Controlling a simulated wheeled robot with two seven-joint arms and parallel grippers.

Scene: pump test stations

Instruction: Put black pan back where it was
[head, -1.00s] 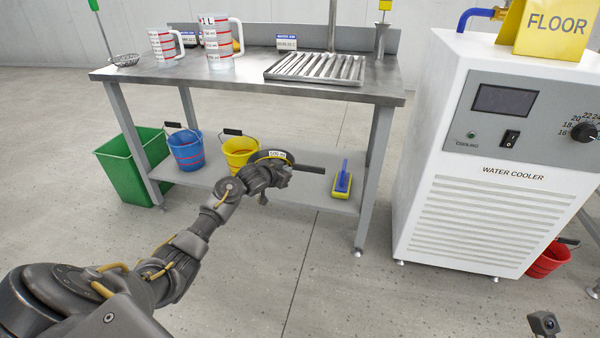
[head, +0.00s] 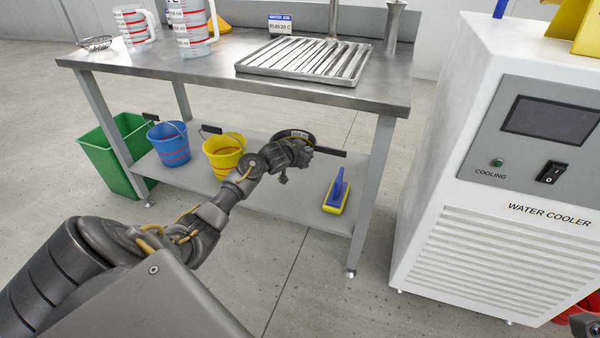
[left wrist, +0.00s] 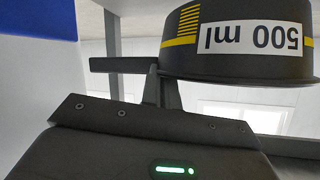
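The black pan (head: 296,134) shows behind my left gripper (head: 300,152) in the head view, in front of the table's lower shelf. Its dark handle sticks out to the right. In the left wrist view the black pan (left wrist: 240,65) fills the upper right, with a yellow scale and an upside-down "500 ml" label. My left gripper's fingers (left wrist: 162,85) meet the handle close to the pan and look shut on it. The fingertips are partly hidden. My right gripper's fingers are not visible.
The steel table (head: 215,77) has a lower shelf (head: 300,195) bearing a blue bucket (head: 170,148), a yellow bucket (head: 224,160) and a blue-and-yellow brush (head: 337,192). A green bin (head: 110,155) stands left. A white water cooler (head: 490,240) stands right. Shelf room shows around the brush.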

